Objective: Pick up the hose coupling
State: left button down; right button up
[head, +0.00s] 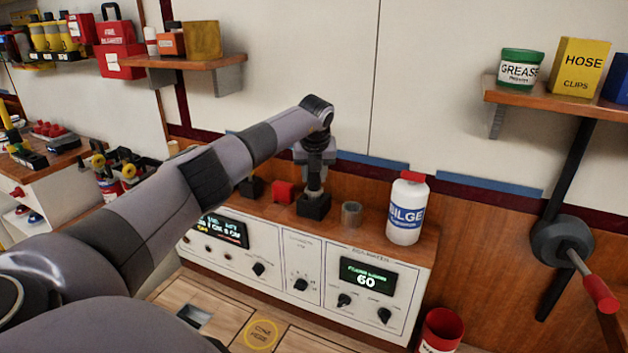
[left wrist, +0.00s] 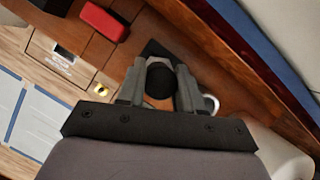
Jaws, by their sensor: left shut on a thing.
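My left gripper (head: 315,168) points straight down over the console top and is shut on what looks like the hose coupling (head: 314,187), a short grey metal cylinder. The coupling is upright, with its lower end at a black square block (head: 314,207); I cannot tell whether it is seated in the block or just clear of it. In the left wrist view the two fingers (left wrist: 160,88) stand on either side of the coupling's dark round top (left wrist: 160,80). The black block (left wrist: 154,48) shows partly behind it. My right gripper is not in view.
A grey-brown ring (head: 351,214) and a white BILGE bottle (head: 407,210) stand right of the block. A red block (head: 284,192) and a black block (head: 252,187) stand left. The wall rises close behind. A red bin (head: 441,329) is below at right.

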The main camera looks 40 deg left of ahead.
pick_arm(q)
notch_tip(320, 180, up, 18)
jog(key=p, duration=0.1)
jog(key=shift+r, duration=0.25)
